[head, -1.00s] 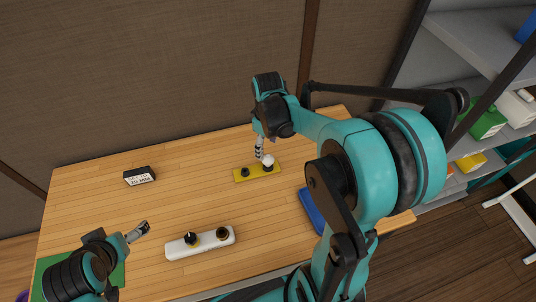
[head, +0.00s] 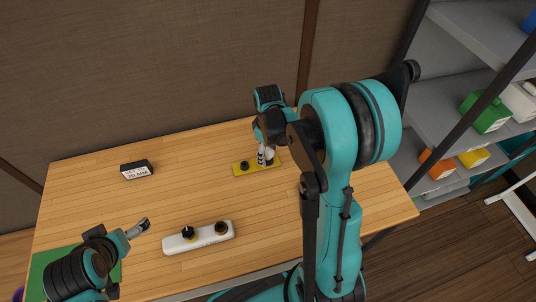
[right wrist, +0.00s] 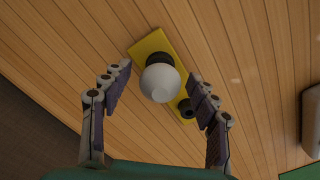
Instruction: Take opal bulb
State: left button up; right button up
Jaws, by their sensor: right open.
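The opal bulb (right wrist: 159,83) is a round white globe seated in a dark socket on a yellow strip (right wrist: 148,46). In the head view the yellow strip (head: 241,170) lies toward the back of the table, with an empty-looking black socket (head: 245,165) at its left end. My right gripper (head: 266,157) is over the bulb and partly hides it there. In the right wrist view my right gripper (right wrist: 160,82) is open, with a finger on each side of the bulb and gaps between. My left gripper (head: 143,228) is low at the left, its jaw opening unclear.
A white strip (head: 176,246) with two dark fittings lies at the front. A small black display box (head: 137,169) stands at back left. A green mat (head: 43,263) lies under my left arm. A shelf (head: 430,130) with bins stands at right. Mid-table is clear.

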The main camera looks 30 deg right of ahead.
jog(key=c, duration=1.1)
jog(key=shift+o, duration=0.2)
jog(key=shift+r, duration=0.15)
